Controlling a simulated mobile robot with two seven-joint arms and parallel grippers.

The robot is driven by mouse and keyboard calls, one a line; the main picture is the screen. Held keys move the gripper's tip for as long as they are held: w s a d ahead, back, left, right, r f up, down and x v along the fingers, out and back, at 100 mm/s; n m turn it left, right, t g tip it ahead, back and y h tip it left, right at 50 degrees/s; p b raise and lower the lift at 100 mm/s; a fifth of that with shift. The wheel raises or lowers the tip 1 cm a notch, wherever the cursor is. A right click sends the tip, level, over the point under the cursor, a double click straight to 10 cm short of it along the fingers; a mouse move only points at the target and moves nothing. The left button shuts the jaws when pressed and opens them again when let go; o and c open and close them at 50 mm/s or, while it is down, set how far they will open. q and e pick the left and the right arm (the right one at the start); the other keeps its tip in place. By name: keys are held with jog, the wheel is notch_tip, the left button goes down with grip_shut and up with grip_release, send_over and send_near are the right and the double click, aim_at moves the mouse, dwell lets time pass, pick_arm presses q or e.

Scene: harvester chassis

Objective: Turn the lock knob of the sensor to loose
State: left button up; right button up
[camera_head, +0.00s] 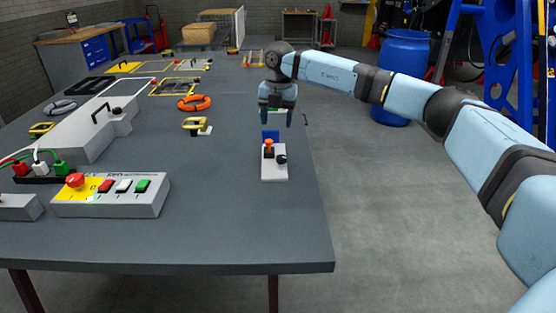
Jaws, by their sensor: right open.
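The sensor looks to be the small white block (274,170) near the right edge of the grey table. It carries an orange-topped part (268,147), a black knob (281,159) and a blue piece (270,135) at its back. Which of these parts is the lock knob is not certain at this size. My right gripper (276,122) hangs pointing down just behind and above the block, apart from the black knob. Its fingers are open, and a bit of green shows between them. My left gripper is out of view.
A control box (112,195) with a red stop button and coloured buttons stands at the table's left front. Behind it are a grey housing (85,135), an orange ring (194,103) and a yellow-handled part (196,126). The table (230,220) is bare around the white block.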

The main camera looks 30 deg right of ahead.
aim_at(282, 156)
jog(key=shift+h, duration=0.3)
jog(key=f, duration=0.4)
jog(key=d+f+b, duration=0.1)
jog(key=f, duration=0.3)
jog(key=d+f, duration=0.1)
jog(key=f, duration=0.3)
jog(key=shift+w+f, duration=0.1)
jog(key=shift+f, duration=0.2)
jog(key=c, duration=0.9)
